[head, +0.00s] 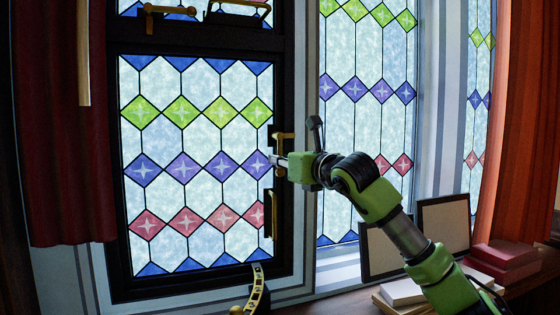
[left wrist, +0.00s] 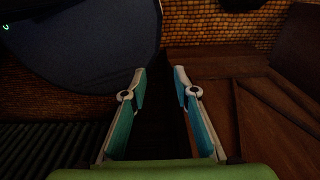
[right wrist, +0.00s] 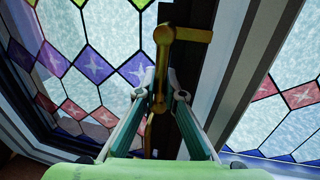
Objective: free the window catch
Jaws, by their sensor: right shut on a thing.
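The brass window catch (head: 284,136) is on the dark right-hand frame of the stained-glass window (head: 195,165). In the right wrist view the catch (right wrist: 163,36) has a round boss, a short arm pointing right and a bar running down between my fingers. My right gripper (head: 275,161) is at the catch, just below its boss, and its fingers (right wrist: 158,92) are shut on the bar. The fingers partly hide the bar. My left gripper (left wrist: 160,70) is open and empty, away from the window; it is not seen in the head view.
A curved brass stay with holes (head: 257,290) is at the window's lower edge. More brass fittings (head: 150,14) are on the upper frame. Picture frames (head: 445,222), red books (head: 505,253) and pale books (head: 402,291) are on the right. A dark red curtain (head: 65,150) hangs at left.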

